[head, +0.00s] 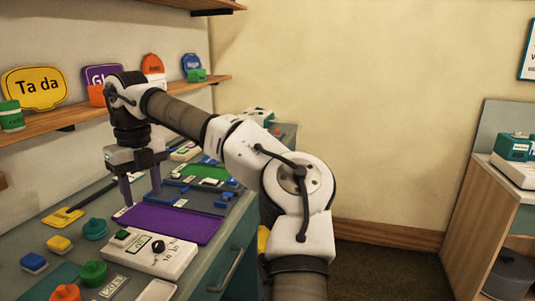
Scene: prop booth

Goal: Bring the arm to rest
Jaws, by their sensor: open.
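My arm reaches from the lower right up and over the bench, then bends down at the left. My gripper (140,186) points down with its two fingers apart and nothing visible between them. It is over the far left part of the purple mat (185,226); I cannot tell whether the fingertips touch anything. My arm hides part of the bench's back right area.
The bench (215,262) holds a white box with a dial (152,255), an orange knob (66,292), a blue tray (208,198) and several coloured buttons. A shelf (60,130) with signs hangs above. A cabinet (465,235) stands right; the floor between is clear.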

